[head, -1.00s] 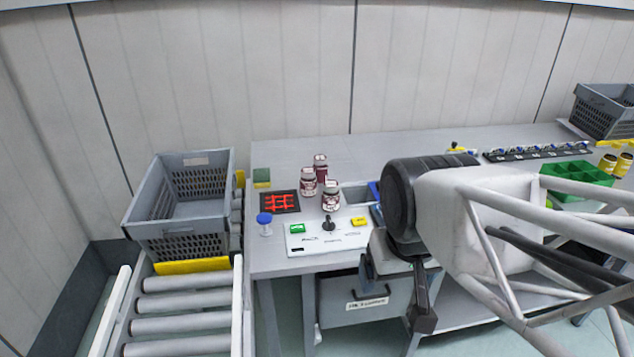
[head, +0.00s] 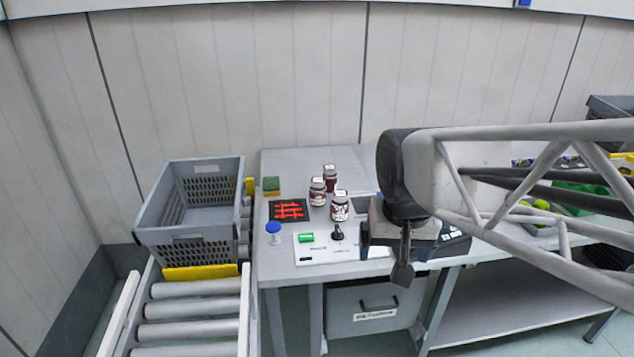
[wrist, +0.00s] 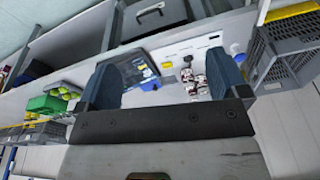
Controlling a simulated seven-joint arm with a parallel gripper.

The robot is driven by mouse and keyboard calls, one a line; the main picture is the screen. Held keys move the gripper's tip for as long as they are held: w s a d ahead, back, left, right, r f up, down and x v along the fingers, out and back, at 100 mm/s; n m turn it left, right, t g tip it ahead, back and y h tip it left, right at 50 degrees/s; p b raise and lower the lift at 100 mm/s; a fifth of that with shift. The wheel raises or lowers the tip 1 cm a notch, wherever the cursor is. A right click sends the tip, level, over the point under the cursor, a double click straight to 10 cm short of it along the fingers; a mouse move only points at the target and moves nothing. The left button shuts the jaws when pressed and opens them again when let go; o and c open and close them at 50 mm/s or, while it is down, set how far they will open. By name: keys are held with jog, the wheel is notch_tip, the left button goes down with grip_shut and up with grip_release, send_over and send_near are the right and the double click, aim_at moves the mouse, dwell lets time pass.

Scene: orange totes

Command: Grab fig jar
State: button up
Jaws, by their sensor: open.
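Three small jars with dark contents and pale labels stand grouped on the table: a rear jar (head: 329,178), a left jar (head: 318,192) and a front jar (head: 340,206). Their labels are too small to read, so I cannot tell which is the fig jar. In the wrist view some jars (wrist: 196,86) show near the right finger, partly hidden by it. My gripper (wrist: 164,68) is open with nothing between its fingers. In the head view it is to the right of the jars, apart from them, over the table's front part.
A white panel (head: 318,253) with a green button (head: 307,238) and a black joystick (head: 338,234) lies in front of the jars. A black-and-red mat (head: 289,210), a blue knob (head: 273,228) and a sponge (head: 271,185) are left. A grey crate (head: 176,243) stands on rollers.

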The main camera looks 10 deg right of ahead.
jog(key=w+m, duration=0.3)
jog(key=w, duration=1)
jog(key=m+g, duration=0.2)
jog(key=m, duration=0.7)
send_near(341, 193)
notch_tip(341, 193, down, 5)
jog(key=shift+d+f, duration=0.1)
jog(key=shift+w+f, duration=0.2)
jog(key=shift+w, duration=0.05)
jog(key=shift+f, duration=0.1)
jog(key=shift+f, duration=1.15)
jog(key=shift+f, duration=0.15)
